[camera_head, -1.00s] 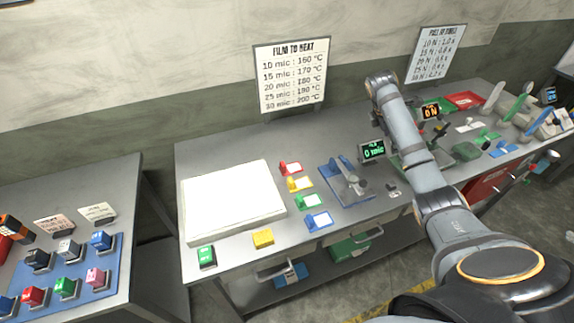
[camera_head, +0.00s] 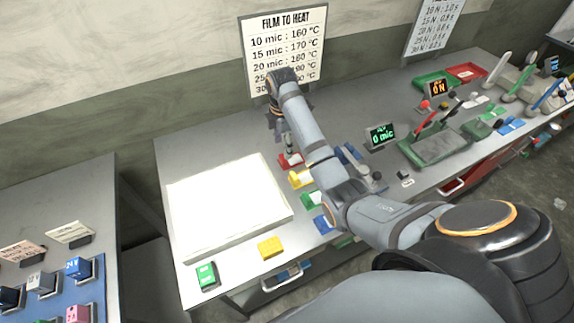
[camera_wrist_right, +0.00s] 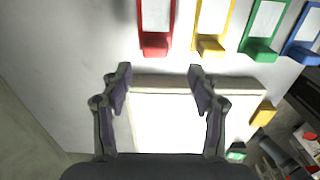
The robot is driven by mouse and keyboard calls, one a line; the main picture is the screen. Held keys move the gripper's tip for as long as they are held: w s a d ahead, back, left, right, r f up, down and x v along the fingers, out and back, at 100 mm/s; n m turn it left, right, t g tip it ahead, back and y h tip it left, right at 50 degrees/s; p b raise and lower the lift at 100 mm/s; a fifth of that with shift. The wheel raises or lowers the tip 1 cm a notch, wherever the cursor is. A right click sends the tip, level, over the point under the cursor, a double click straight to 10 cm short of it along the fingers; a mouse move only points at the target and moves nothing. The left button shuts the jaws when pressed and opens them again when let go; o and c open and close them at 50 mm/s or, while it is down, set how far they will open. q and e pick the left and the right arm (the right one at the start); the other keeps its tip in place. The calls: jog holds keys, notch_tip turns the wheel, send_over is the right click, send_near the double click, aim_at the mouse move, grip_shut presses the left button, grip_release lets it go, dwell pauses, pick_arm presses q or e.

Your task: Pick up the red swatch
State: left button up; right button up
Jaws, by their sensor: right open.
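The red swatch (camera_head: 285,160) has a white middle and lies on the bench beside the white panel, at the back of a row of swatches. In the right wrist view it shows as a red frame with a raised red block (camera_wrist_right: 155,44) at its near end. My right gripper (camera_head: 291,153) is over the red swatch and hides part of it. In the right wrist view, my right gripper (camera_wrist_right: 160,74) is open and empty, its fingers apart, with the red swatch beyond the fingertips. My left gripper is in neither view.
Yellow (camera_wrist_right: 211,46), green (camera_wrist_right: 259,50) and blue (camera_wrist_right: 303,53) swatches stand next to the red one. The white panel (camera_head: 225,205) lies to the left. A blue device (camera_head: 352,155) stands to the right, partly hidden by my arm. A yellow block (camera_head: 270,247) sits at the front.

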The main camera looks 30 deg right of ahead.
aim_at(282, 157)
jog(key=shift+w+f+b, duration=0.2)
jog(key=shift+f+b, duration=0.2)
jog(key=shift+f, duration=0.8)
jog(key=shift+w+f+b, duration=0.1)
jog(key=shift+f+b, duration=0.2)
notch_tip(282, 157, down, 3)
jog(key=b, duration=0.2)
jog(key=shift+r+b, duration=0.1)
jog(key=shift+b, duration=0.3)
jog(key=shift+w+f+p, duration=0.15)
jog(key=shift+f+p, duration=0.5)
jog(key=shift+f, duration=0.2)
jog(key=shift+r, duration=0.1)
jog(key=c, duration=1.1)
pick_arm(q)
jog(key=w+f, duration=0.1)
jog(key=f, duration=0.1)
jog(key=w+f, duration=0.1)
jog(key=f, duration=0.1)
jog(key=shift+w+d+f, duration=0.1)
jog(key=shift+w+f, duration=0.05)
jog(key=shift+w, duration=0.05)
pick_arm(e)
jog(key=shift+r, duration=0.1)
